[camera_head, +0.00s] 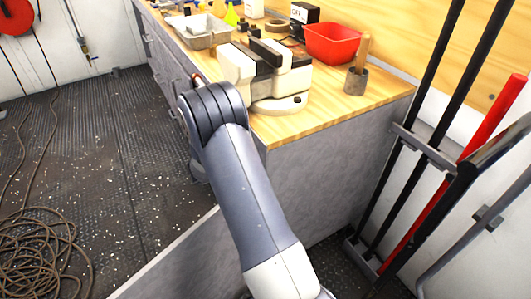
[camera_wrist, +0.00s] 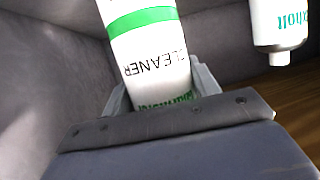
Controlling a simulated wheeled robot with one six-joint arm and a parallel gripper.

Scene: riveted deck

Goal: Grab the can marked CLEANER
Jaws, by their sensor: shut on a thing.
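The can marked CLEANER (camera_wrist: 150,50) is white with a green band and fills the middle of the wrist view. Its black lettering appears upside down. My gripper (camera_wrist: 162,90) is shut on it, with a grey finger on each side of its near end. In the head view my arm's bend is beside the workbench, and I cannot make out my gripper or the can there.
Another white container (camera_wrist: 281,25) with green lettering is at upper right in the wrist view. On the workbench (camera_head: 300,128) are a vise-like block (camera_head: 236,68), a red bin (camera_head: 335,43), a grey cup (camera_head: 355,82) and a metal tray (camera_head: 205,38). Coiled rope (camera_head: 40,258) lies on the floor.

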